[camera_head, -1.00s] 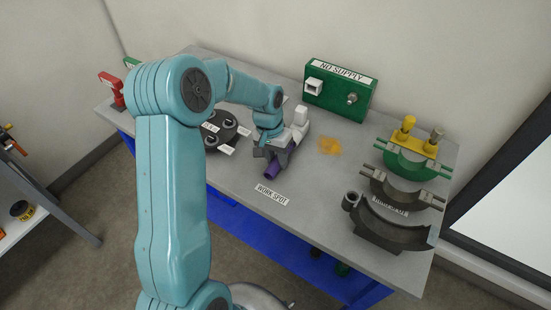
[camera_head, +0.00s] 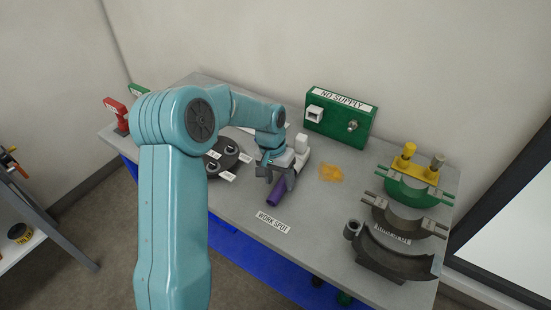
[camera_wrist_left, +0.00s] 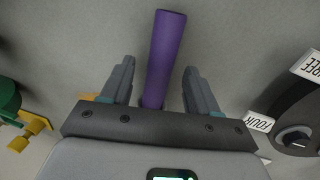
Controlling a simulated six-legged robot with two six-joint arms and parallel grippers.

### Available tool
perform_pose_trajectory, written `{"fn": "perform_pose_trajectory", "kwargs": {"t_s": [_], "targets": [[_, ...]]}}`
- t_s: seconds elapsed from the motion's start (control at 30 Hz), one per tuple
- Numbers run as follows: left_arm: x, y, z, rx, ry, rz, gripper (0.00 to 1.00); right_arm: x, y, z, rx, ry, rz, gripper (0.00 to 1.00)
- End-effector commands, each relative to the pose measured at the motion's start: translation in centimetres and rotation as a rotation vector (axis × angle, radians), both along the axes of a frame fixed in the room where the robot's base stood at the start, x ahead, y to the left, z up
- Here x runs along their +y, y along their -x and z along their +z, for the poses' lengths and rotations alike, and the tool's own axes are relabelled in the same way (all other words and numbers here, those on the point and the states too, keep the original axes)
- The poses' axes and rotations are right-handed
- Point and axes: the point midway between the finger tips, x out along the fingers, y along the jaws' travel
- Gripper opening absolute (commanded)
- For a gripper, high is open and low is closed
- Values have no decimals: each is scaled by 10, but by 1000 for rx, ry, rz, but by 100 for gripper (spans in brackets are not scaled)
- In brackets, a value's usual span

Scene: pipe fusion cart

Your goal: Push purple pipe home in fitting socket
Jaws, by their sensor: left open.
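The purple pipe (camera_head: 276,194) lies on the bench near the WORK SPOT label. It also shows in the left wrist view (camera_wrist_left: 166,52), running between the fingers of my left gripper (camera_wrist_left: 157,85). The fingers stand open, one on each side of the pipe, with a gap on both sides. In the head view my left gripper (camera_head: 275,178) is low over the pipe's rear part. The pipe's far end and the fitting socket are hidden behind my gripper. A white and grey piece (camera_head: 301,146) stands just beyond the gripper; I cannot tell whether it is the fitting. My right gripper is not in view.
A dark round plate with labelled knobs (camera_head: 226,157) is left of the gripper. A green NO SUPPLY box (camera_head: 340,118) stands at the back. An orange patch (camera_head: 331,172) and several curved clamps (camera_head: 398,252) are to the right. The bench front by the WORK SPOT label (camera_head: 272,222) is clear.

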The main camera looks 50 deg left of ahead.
Motion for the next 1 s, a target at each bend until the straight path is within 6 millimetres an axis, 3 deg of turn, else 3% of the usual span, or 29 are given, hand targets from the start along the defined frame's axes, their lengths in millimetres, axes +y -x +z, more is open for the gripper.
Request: {"fn": "perform_pose_trajectory", "kwargs": {"t_s": [0.3, 0.5, 0.7, 1.0], "targets": [[13, 3, 82, -6, -3, 1, 60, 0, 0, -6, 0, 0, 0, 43], [19, 6, 124, -4, -1, 1, 60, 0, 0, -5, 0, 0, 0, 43], [21, 7, 143, -2, -1, -1, 60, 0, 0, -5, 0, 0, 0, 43], [21, 8, 145, 0, 0, -1, 60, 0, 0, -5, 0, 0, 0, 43]]}}
